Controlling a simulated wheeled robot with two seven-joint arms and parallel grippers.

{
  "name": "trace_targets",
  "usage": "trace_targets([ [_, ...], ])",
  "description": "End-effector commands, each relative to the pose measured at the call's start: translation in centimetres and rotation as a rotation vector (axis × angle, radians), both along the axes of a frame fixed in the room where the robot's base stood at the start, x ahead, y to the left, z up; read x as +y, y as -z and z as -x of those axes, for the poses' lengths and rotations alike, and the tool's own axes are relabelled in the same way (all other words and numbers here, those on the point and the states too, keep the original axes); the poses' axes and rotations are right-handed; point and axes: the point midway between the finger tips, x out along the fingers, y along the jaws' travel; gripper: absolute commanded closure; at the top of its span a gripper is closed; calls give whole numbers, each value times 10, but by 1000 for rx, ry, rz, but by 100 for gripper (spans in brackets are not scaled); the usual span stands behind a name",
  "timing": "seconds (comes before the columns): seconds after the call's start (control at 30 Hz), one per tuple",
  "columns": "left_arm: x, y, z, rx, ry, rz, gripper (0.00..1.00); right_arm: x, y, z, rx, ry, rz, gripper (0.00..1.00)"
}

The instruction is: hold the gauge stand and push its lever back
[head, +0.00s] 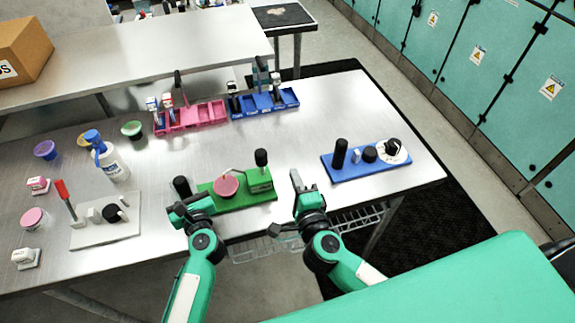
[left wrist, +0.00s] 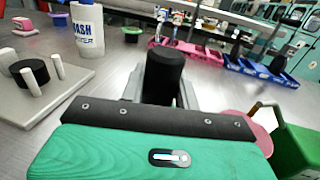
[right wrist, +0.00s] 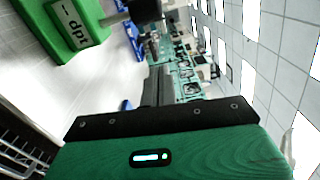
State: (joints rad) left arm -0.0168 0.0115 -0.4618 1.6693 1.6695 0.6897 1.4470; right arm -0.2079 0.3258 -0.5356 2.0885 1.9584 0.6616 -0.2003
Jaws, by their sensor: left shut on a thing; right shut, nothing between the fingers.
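The gauge stand has a green base (head: 234,203) at the table's front edge, with a pink disc (head: 226,185) in its middle and a green block (head: 260,180) at its right end. A black-knobbed lever (head: 261,158) stands up from the block; the knob also shows at the top of the right wrist view (right wrist: 145,9). A black post (head: 181,186) is at the stand's left end. My left gripper (head: 184,207) is shut on this post, seen upright between the fingers in the left wrist view (left wrist: 163,75). My right gripper (head: 297,181) is shut and empty, right of the block and apart from it.
A blue stand (head: 345,173) with black parts lies to the right. A grey plate (head: 93,233) with pegs, a wash bottle (head: 112,165) and small cups are to the left. Pink (head: 205,118) and blue (head: 266,111) bins stand behind. The table is bare between the bins and the green stand.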

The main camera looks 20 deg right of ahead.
Motion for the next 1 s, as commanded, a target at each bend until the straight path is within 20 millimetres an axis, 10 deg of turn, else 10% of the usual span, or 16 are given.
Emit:
trace_targets([
  [0.3,0,0,0,0,-1,0,100,1,0,40,1,0,0,100],
  [0.8,0,0,0,-1,-1,0,100,1,0,46,-1,0,1,100],
  [0.83,0,0,0,-1,-1,0,66,1,0,46,-1,0,1,100],
  [1.0,0,0,0,-1,-1,0,43,1,0,45,-1,0,1,100],
])
